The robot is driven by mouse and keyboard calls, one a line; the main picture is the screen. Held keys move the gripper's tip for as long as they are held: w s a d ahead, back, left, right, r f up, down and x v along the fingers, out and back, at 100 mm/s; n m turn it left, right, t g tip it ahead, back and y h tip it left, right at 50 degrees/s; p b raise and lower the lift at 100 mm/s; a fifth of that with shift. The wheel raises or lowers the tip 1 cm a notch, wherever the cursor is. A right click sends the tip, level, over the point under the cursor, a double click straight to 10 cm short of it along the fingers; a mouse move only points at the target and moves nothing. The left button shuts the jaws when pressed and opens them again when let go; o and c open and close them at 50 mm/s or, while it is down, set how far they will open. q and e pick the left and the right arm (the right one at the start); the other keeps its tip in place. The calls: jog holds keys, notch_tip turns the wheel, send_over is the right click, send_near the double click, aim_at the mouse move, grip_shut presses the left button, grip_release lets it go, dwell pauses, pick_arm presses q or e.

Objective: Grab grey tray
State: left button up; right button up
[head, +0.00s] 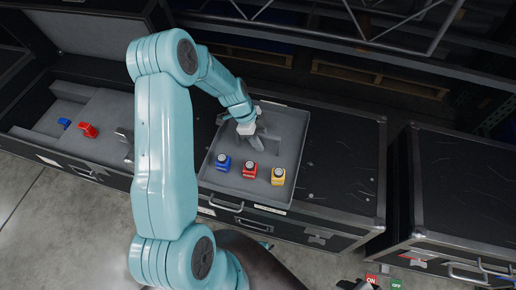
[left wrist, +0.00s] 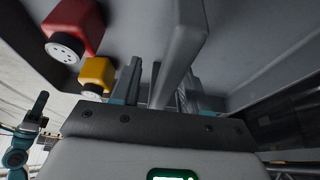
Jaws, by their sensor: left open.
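The grey tray (head: 290,118) sits on top of a black case, with a raised grey bar across its middle. In it, along the near side, stand a blue piece (head: 223,163), a red piece (head: 249,170) and a yellow piece (head: 278,176). My left gripper (head: 261,143) reaches down into the tray at the bar. In the left wrist view its open fingers (left wrist: 160,85) stand on either side of the grey bar (left wrist: 182,55). I cannot tell whether they touch it. The red piece (left wrist: 75,28) and yellow piece (left wrist: 97,74) are left of the fingers there.
The black case (head: 345,165) has free top to the right of the tray. Another black case (head: 465,185) stands further right. At left, an open case (head: 105,110) holds a red and a blue piece. Metal shelving is behind.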

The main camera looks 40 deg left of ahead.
dwell(0.5)
pick_arm(q)
grip_shut()
dwell(1.3)
